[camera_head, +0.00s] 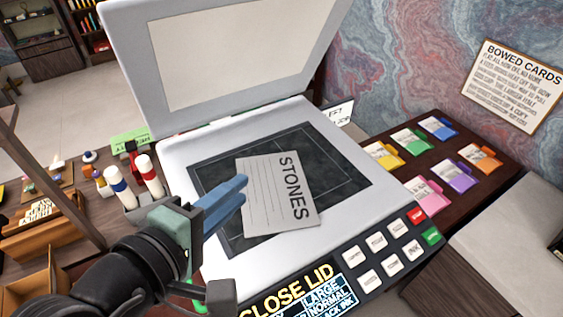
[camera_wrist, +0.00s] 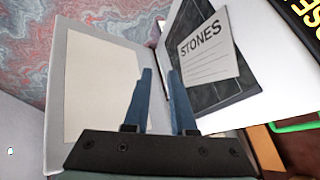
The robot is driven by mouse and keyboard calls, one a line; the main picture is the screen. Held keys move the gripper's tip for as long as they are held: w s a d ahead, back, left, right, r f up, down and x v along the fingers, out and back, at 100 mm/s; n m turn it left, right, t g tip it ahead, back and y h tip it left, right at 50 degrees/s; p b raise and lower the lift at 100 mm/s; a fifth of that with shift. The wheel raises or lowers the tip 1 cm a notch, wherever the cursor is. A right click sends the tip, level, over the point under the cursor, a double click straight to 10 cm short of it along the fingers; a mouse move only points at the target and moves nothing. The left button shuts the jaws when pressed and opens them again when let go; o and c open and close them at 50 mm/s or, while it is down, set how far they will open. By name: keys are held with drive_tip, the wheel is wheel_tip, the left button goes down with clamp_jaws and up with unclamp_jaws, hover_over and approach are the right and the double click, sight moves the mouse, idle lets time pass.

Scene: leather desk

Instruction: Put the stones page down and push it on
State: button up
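The stones page (camera_head: 270,205), a grey sheet headed "STONES" with ruled lines, appears to lie skewed on the dark glass (camera_head: 228,176) of a white copier (camera_head: 340,218). It also shows in the wrist view (camera_wrist: 208,60). The copier's lid (camera_head: 235,50) stands open. Its panel display (camera_head: 300,294) reads "CLOSE LID". My gripper (camera_head: 243,187) has blue fingers overlapping the page's left edge in the head view. In the wrist view my gripper (camera_wrist: 160,75) is open, with nothing between its fingers, and the page is to their right.
White, red and green buttons (camera_head: 385,245) line the copier's front. Coloured packets (camera_head: 455,177) lie on the dark desk at right. Red- and blue-marked bottles (camera_head: 120,188) stand left of the copier, close to my arm. A wooden rack (camera_head: 45,235) is farther left.

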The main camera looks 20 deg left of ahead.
drive_tip(key=shift+s+r, duration=0.2)
drive_tip(key=shift+r, duration=0.25)
drive_tip(key=w+d+r+m+t+y+b, duration=0.2)
drive_tip(key=w+d+r+m+t+b, duration=0.4)
drive_tip(key=w+r+m+b, duration=0.25)
drive_tip(key=s+d+r+m+t+b, duration=0.4)
drive_tip(key=s+d+r+m+t, duration=0.2)
drive_tip(key=d+r, duration=0.5)
wheel_tip(320, 180, up, 3)
drive_tip(key=shift+s+r+m+t+h+b, duration=0.2)
drive_tip(key=shift+m+t+h+b, duration=0.2)
drive_tip(key=shift+m+t, duration=0.65)
drive_tip(key=shift+g, duration=0.25)
drive_tip(key=shift+c, duration=0.3)
